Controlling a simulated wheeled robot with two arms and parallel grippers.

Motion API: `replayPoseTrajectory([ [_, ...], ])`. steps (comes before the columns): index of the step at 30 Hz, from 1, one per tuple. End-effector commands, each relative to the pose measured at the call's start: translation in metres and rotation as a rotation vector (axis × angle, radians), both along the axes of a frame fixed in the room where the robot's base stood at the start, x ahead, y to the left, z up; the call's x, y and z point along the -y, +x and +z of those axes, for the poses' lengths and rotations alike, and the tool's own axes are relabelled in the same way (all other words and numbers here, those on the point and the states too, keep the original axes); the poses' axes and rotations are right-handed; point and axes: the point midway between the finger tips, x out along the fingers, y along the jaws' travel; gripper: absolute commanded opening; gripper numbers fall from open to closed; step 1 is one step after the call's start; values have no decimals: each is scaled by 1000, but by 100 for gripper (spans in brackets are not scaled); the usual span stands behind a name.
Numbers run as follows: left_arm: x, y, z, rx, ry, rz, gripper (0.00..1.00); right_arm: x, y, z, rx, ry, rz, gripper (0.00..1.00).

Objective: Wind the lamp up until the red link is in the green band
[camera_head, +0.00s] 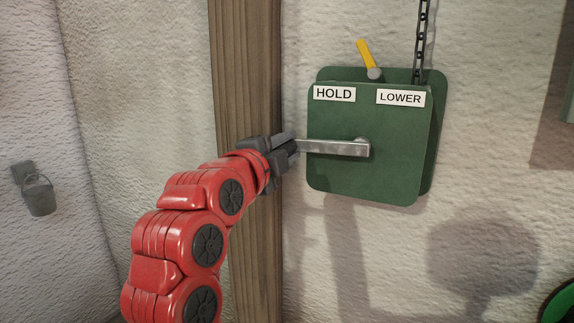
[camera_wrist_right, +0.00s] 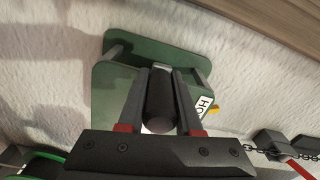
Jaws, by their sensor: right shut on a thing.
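The winch (camera_head: 365,175) is a green box on the wall with labels HOLD (camera_head: 334,94) and LOWER (camera_head: 400,97). Its yellow lever (camera_head: 366,52) leans left, towards the HOLD side. A dark chain (camera_head: 421,38) runs up from it; no red link or green band shows in the head view. The metal crank arm (camera_head: 335,148) points left from its hub. My right gripper (camera_head: 290,146) is shut on the crank's grip, whose dark cylinder (camera_wrist_right: 160,103) shows between the fingers in the right wrist view. My left gripper is not in view.
A wooden post (camera_head: 247,70) stands left of the winch, behind my right gripper. A small grey bucket (camera_head: 39,196) hangs on the left wall. A green-rimmed dark round thing (camera_head: 560,300) is cut off at lower right. A red bar (camera_wrist_right: 302,169) shows in the right wrist view.

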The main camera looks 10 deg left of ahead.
Motion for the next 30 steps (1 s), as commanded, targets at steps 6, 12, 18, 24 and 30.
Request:
replayPoseTrajectory([
  [6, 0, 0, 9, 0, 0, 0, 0, 2, 0, 22, 50, 139, 1, 0],
  [12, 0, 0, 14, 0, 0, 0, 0, 4, -1, 32, 77, 222, 1, 0],
  [18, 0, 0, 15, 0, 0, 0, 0, 5, -2, 36, 90, 263, 2, 0],
  [24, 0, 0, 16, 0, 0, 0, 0, 5, -2, 36, 92, 272, 1, 0],
  [30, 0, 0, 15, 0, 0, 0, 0, 5, -1, 36, 92, 271, 1, 0],
])
